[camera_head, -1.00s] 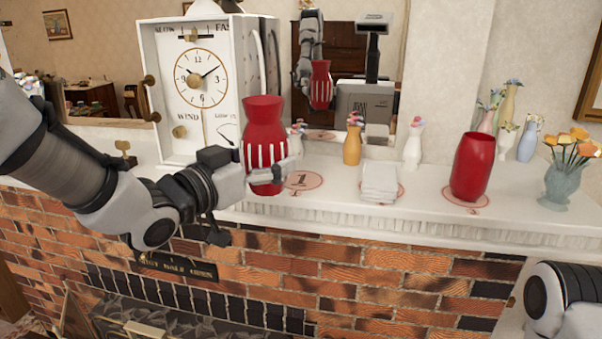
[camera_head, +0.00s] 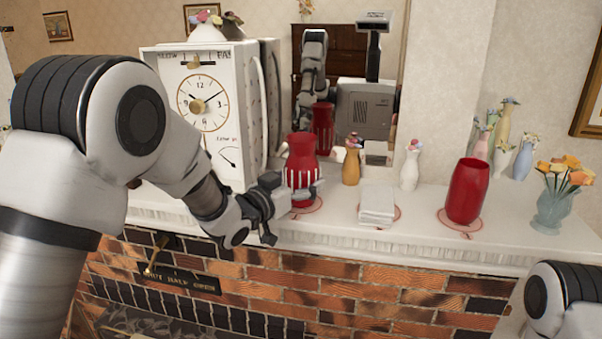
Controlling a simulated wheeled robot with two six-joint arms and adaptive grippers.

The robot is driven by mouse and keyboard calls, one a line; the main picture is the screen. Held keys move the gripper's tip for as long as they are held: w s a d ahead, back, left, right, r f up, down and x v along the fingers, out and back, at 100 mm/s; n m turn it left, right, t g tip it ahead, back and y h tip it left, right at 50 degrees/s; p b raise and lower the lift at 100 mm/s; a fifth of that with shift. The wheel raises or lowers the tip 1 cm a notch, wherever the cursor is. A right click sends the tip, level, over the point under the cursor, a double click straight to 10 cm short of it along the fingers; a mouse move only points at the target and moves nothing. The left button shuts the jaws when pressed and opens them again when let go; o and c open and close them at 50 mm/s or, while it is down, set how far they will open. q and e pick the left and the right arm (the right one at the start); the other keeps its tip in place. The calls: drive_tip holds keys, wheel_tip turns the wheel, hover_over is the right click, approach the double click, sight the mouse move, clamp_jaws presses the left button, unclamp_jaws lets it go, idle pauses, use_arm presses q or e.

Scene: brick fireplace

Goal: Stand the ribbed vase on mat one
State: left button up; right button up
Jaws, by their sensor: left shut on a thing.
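The ribbed vase (camera_head: 301,158), red with pale vertical ribs around its lower body, is upright in the head view. My left gripper (camera_head: 294,190) is shut on its lower part from the front left. The vase's base is over mat one (camera_head: 313,206), a round mat with a red ring, partly hidden by the vase and gripper. I cannot tell whether the base touches the mat. Only part of my right arm shows at the bottom right; its gripper is out of view.
A white clock (camera_head: 205,150) stands left of the vase. To the right are a folded white cloth (camera_head: 377,203), a smooth red vase (camera_head: 466,190) on another mat, and small flower vases. A mirror behind reflects the scene. The mantel's front edge drops to brick.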

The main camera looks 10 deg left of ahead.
use_arm(q)
drive_tip(key=shift+f, duration=0.15)
drive_tip(key=o, duration=1.7)
drive_tip(key=b+v, duration=0.2)
drive_tip(key=v, duration=0.4)
drive_tip(key=b+v, duration=0.2)
drive_tip(key=v, duration=0.4)
drive_tip(key=shift+a+r+b, duration=0.1)
drive_tip(key=shift+r+b, duration=0.15)
drive_tip(key=shift+b, duration=0.1)
